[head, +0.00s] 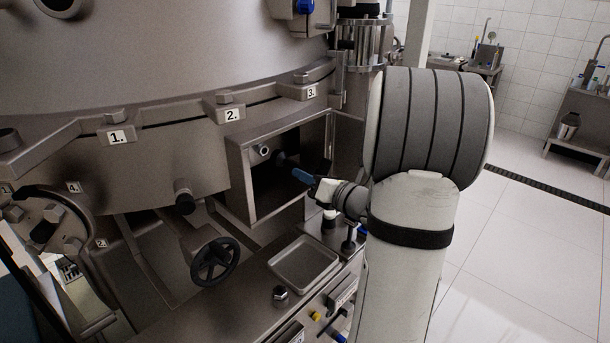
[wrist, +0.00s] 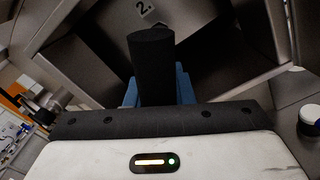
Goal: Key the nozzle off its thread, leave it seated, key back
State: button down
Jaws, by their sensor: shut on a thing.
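The nozzle (head: 264,150) is a small light ring on the inner wall of the open box-shaped recess (head: 240,170) in the separator's side. My gripper (head: 303,177), with blue fingers, is at the mouth of the recess. It is shut on the dark key (head: 283,159), which points into the recess toward the nozzle. In the head view the key's tip ends close to the right of the nozzle; I cannot tell whether they touch. In the wrist view the key's black cylindrical grip (wrist: 152,68) stands between the blue fingers and hides most of what lies behind it.
The recess walls and its open door (head: 331,140) surround the gripper closely. Below are a shallow metal tray (head: 303,265), a small hex part (head: 280,293) on the bench and a black handwheel (head: 214,261). Numbered clamps line the separator bowl. The floor at right is clear.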

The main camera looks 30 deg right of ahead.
aim_at(286, 165)
jog(key=shift+r+m+p, duration=0.45)
jog(key=shift+m+p, duration=0.05)
jog(key=shift+p, duration=0.6)
jog(key=m+p, duration=0.3)
jog(key=p, duration=0.1)
jog(key=shift+r, duration=0.15)
jog(key=m+p, duration=0.4)
jog(key=p, duration=0.2)
jog(key=shift+a+r+m, duration=0.1)
jog(key=shift+a+m, duration=0.05)
jog(key=shift+m, duration=0.25)
jog(key=shift+s+f+m+p, duration=0.1)
jog(key=shift+f+m+p, duration=0.25)
jog(key=shift+m+p, duration=0.35)
jog(key=shift+r, duration=0.1)
jog(key=shift+a, duration=0.15)
jog(key=shift+x, duration=1.7)
jog(key=shift+w, duration=0.45)
